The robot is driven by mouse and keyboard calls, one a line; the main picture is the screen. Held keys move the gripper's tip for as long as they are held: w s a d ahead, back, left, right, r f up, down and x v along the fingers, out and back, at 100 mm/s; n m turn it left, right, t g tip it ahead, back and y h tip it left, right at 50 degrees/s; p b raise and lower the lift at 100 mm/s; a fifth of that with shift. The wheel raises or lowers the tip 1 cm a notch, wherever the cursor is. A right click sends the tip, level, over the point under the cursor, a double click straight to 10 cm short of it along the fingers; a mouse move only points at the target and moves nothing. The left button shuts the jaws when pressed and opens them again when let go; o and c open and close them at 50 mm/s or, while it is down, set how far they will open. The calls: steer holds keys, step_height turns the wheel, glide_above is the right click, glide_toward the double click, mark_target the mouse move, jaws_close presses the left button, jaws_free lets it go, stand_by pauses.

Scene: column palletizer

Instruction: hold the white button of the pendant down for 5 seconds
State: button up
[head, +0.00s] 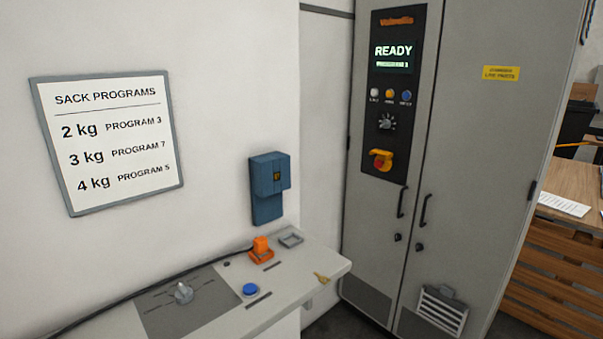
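I cannot clearly make out a pendant with a white button in the head view. A blue-grey box (268,188) hangs on the white wall above the console, and no white button shows on it. A small round white button or lamp (374,93) sits on the cabinet's black panel, left of an orange one (390,95) and a blue one (406,96). The display (393,55) above them reads READY, with what looks like PROGRAM 1 below. My gripper is not in view.
The console (218,318) carries a grey knob (183,291), a blue button (250,289), an orange piece (261,251) with a black cable, a small tray (290,238) and a brass-coloured key-like piece (320,278). A sack programs sign (110,141) hangs left. The grey cabinet (464,160) stands right.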

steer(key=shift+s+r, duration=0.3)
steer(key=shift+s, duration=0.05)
